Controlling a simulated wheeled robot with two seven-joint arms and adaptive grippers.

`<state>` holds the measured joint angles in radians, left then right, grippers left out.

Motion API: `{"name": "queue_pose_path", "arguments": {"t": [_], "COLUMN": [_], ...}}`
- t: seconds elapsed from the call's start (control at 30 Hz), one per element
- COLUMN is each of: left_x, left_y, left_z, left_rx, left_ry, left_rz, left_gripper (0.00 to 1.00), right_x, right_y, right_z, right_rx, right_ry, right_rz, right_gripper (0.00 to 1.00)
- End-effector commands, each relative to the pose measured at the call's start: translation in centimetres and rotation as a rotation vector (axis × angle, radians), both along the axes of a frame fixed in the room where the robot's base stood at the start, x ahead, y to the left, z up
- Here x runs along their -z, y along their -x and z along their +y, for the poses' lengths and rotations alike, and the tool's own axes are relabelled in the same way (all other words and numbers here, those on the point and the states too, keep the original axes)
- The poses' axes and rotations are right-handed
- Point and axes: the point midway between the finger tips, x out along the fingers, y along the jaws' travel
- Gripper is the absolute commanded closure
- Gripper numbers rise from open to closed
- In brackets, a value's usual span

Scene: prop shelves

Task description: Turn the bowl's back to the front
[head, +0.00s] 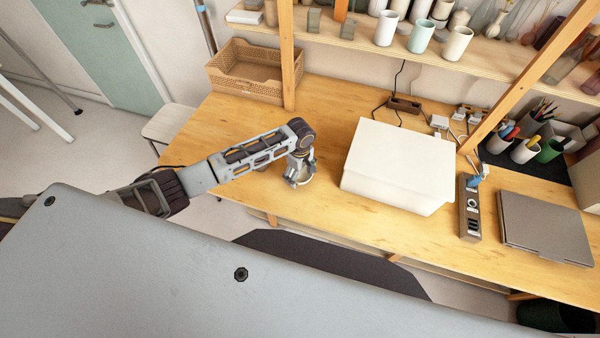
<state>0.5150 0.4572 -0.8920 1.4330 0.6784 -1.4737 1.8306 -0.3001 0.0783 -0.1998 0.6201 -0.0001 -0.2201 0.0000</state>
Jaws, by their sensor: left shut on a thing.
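My left gripper (297,181) points down at the wooden desk, left of a large white box. It is shut on a small pale thing, which I take to be the bowl (308,182). Only a beige edge of the bowl shows beside and below the fingers; the rest is hidden by the gripper. I cannot tell which way its back faces, or whether it touches the desk. My right gripper is not in view.
The white box (395,165) stands close on the right. A brown basket (228,82) is at the back left. A laptop (545,225), a power strip (469,207) and pen cups (525,150) are on the right. The desk (235,125) is clear behind my left arm.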

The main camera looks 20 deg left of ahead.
Motion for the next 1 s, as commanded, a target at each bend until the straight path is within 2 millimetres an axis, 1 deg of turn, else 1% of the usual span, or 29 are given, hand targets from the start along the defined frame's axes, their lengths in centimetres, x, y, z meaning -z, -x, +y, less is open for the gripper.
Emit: {"name": "queue_pose_path", "arguments": {"t": [0.37,0.4,0.47,0.5,0.77,0.87,1.0], "left_x": [0.32,0.31,0.31,0.31,0.31,0.31,-0.06], "left_y": [-0.03,-0.04,-0.04,-0.03,-0.02,0.01,-0.01], "left_z": [0.0,0.01,0.01,0.0,-0.01,0.0,-0.02], "left_rx": [0.0,0.0,0.0,0.0,0.0,0.0,0.0], "left_ry": [0.0,0.0,0.0,0.0,0.0,0.0,0.0], "left_rz": [-0.001,-0.001,-0.001,-0.001,0.0,0.0,0.0], "left_gripper": [0.4,0.09,0.01,0.0,0.0,0.0,0.0], "right_x": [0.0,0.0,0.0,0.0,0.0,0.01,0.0], "right_y": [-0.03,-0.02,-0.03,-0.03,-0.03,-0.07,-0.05], "right_z": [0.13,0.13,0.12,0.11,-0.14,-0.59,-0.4], "right_rx": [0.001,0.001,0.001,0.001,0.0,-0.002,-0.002], "right_ry": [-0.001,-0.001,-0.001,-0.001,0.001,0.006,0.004], "right_rz": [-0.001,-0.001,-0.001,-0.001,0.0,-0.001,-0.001], "right_gripper": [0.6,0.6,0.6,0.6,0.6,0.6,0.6]}}
